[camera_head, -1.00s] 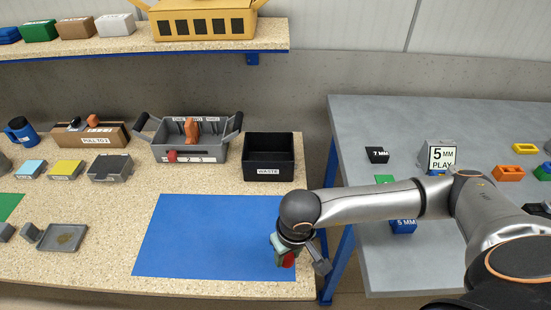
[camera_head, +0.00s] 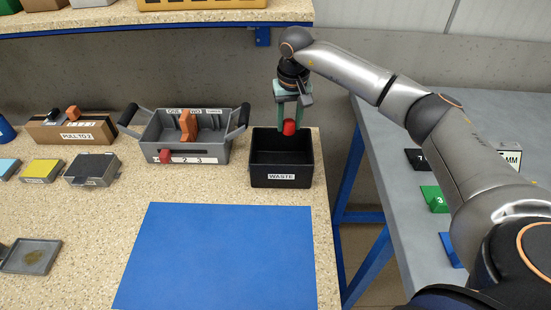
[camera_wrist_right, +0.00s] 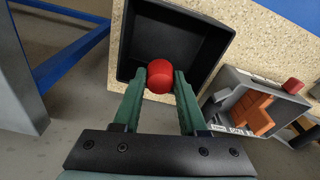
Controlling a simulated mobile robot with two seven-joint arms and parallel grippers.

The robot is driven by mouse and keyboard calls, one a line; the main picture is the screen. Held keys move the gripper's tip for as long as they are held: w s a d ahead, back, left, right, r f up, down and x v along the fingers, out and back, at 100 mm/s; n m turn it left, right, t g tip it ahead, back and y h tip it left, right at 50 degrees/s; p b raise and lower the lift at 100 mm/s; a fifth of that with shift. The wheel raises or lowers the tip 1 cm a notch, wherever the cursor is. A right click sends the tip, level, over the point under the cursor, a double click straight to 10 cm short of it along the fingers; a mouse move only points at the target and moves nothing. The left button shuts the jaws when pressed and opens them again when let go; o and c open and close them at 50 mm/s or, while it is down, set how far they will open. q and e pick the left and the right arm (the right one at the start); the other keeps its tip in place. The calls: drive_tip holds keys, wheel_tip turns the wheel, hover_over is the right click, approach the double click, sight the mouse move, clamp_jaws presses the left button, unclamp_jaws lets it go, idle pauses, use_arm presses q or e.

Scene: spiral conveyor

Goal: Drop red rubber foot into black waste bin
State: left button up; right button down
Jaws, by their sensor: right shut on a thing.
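The red rubber foot (camera_head: 289,128) is a small rounded red piece. It also shows in the right wrist view (camera_wrist_right: 160,76), between the green fingers. My right gripper (camera_head: 289,122) is shut on it and holds it above the back part of the black waste bin. The black waste bin (camera_head: 281,180) stands at the table's right end with a WASTE label on its front. Its open inside shows in the right wrist view, with its dark wall (camera_wrist_right: 127,42) around the foot. My left gripper is not in view.
A grey divided box (camera_head: 190,154) with raised handles stands just left of the bin, with orange and red parts. A blue mat (camera_head: 220,260) lies in front. A shelf (camera_head: 150,22) hangs behind. A grey table (camera_head: 395,190) is at right, across a gap.

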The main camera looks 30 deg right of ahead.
drive_tip(key=shift+w+d, duration=0.1)
drive_tip(key=shift+w, duration=0.1)
drive_tip(key=shift+f, duration=0.15)
wheel_tip(320, 180, down, 5)
drive_tip(key=b, duration=0.5)
drive_tip(key=shift+s+f, duration=0.1)
drive_tip(key=shift+f, duration=0.05)
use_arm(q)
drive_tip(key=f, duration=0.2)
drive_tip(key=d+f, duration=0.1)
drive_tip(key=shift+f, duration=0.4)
use_arm(e)
drive_tip(key=shift+c, duration=1.9)
unclamp_jaws()
